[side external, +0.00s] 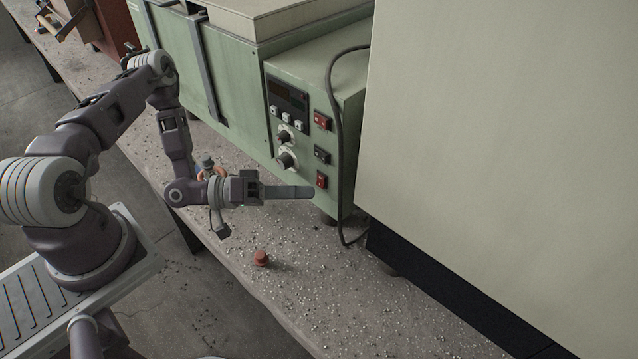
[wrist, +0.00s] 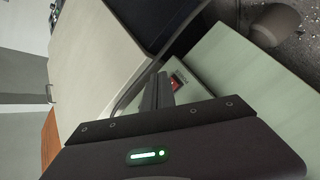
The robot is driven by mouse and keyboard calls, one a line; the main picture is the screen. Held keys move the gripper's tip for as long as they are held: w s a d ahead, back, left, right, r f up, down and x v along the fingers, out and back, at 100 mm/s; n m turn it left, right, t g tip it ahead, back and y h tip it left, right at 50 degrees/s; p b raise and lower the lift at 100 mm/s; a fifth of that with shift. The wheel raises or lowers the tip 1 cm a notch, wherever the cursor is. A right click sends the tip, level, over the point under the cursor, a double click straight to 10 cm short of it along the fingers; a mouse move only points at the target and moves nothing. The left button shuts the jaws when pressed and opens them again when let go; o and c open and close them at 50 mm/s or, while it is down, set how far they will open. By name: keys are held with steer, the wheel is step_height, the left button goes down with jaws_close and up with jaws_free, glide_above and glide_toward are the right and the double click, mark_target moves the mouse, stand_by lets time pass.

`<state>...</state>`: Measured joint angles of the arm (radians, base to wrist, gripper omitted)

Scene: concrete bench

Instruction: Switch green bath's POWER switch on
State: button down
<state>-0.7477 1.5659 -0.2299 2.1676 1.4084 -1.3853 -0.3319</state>
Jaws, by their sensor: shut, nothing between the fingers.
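The green bath (side external: 240,75) stands on the bench with its control panel facing me. The panel has a red switch (side external: 322,120) at the top, a dark switch (side external: 322,155) in the middle and a red switch (side external: 321,181) at the bottom. Their labels are too small to read, so I cannot tell which is POWER. My gripper (side external: 308,192) is shut and empty, its tips close to the panel's lower part, just below and left of the bottom switch. In the wrist view a red switch (wrist: 175,84) shows right beside the gripper's fingers (wrist: 161,88); contact cannot be told.
Two knobs (side external: 286,160) and a dark display (side external: 288,96) sit left of the switches. A black cable (side external: 334,110) hangs along the panel's right side. A large pale cabinet (side external: 500,140) stands at right. A small red-brown object (side external: 261,258) lies on the bench.

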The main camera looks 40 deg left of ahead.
steer(key=shift+w, duration=0.15)
steer(key=shift+w, duration=0.3)
steer(key=shift+w+f, duration=0.1)
steer(key=shift+w, duration=0.15)
stand_by(0.5)
steer(key=shift+s, duration=0.7)
steer(key=s, duration=0.5)
steer(key=shift+r, duration=0.4)
